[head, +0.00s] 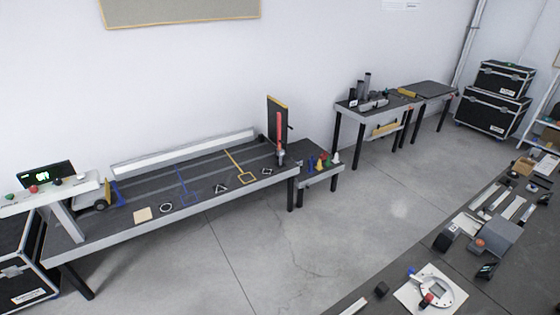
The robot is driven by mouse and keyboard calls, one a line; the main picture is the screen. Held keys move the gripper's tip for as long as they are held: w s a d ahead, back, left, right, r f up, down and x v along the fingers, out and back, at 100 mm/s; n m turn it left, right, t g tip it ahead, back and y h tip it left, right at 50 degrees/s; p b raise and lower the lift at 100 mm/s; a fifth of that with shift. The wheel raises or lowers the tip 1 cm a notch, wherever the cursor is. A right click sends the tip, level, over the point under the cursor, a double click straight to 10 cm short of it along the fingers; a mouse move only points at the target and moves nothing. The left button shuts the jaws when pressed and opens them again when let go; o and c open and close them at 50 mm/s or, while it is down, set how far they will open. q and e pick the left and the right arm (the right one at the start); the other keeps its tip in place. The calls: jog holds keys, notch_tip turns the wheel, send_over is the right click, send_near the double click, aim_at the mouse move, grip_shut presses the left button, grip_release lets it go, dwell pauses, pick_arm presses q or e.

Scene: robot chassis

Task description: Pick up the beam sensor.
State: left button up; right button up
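Neither of my grippers shows in the head view. I cannot tell for certain which object is the beam sensor. Several small dark parts lie on the dark workbench (412,272) at the right. These include a black block (381,289) near its front edge, a dark device (487,270) to the right and a black block (444,240) further back. A white plate (413,299) there carries a round white piece with a red and a blue knob. A grey box (499,237) stands behind them.
A long track table (225,209) with blue and yellow markings stands against the wall. A display (46,175) is at its left end and a red upright (279,131) at its right. Grey floor (330,225) is clear between it and the workbench. Black cases (493,107) stand at the back right.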

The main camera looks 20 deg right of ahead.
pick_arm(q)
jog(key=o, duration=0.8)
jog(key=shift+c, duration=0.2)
